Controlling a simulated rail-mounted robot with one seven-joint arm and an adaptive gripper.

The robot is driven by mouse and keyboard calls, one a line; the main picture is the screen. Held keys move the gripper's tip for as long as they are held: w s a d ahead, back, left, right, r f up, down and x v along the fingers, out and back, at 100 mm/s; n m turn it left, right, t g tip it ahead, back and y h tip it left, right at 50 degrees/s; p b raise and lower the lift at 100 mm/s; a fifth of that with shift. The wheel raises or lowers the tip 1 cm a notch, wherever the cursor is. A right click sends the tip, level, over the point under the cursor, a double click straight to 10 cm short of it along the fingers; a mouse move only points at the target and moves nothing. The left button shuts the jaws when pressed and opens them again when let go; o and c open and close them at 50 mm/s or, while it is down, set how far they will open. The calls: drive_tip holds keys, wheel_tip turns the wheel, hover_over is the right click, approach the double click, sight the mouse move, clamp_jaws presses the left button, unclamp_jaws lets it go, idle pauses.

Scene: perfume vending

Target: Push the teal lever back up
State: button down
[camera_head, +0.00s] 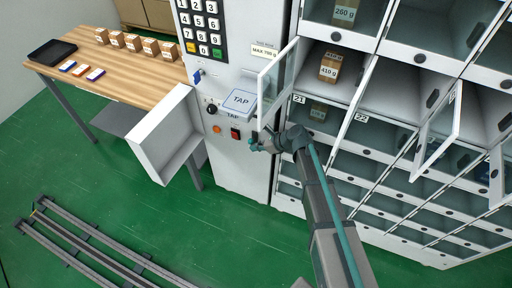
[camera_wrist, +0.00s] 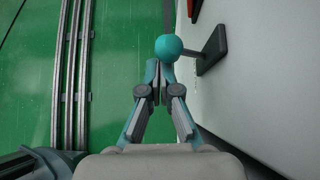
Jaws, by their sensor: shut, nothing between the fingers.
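The teal lever shows in the wrist view as a round teal knob (camera_wrist: 169,47) on a short dark stem. The stem runs to a dark base plate (camera_wrist: 212,50) on the white machine face. My gripper (camera_wrist: 158,72) is shut and empty, with its fingertips right at the knob's near edge. I cannot tell whether they touch it. In the head view my gripper (camera_head: 257,144) is at the lower front of the vending machine, and a small teal part of the lever (camera_head: 250,141) shows beside the fingertips. The lever's exact tilt is unclear.
An orange button (camera_head: 217,130) and a red switch (camera_head: 235,133) are left of my gripper. An open glass door (camera_head: 279,80) stands out above it. A white open bin (camera_head: 167,137) juts out left. Lockers (camera_head: 375,165) stand right; a wooden table (camera_head: 120,67) holds small boxes.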

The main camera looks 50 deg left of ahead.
drive_tip(key=shift+r+p, duration=0.4)
drive_tip(key=shift+r, duration=0.25)
drive_tip(key=shift+r, duration=0.1)
drive_tip(key=shift+w, duration=0.1)
drive_tip(key=v, duration=1.1)
drive_tip(key=shift+d, duration=0.45)
drive_tip(key=shift+w, duration=0.15)
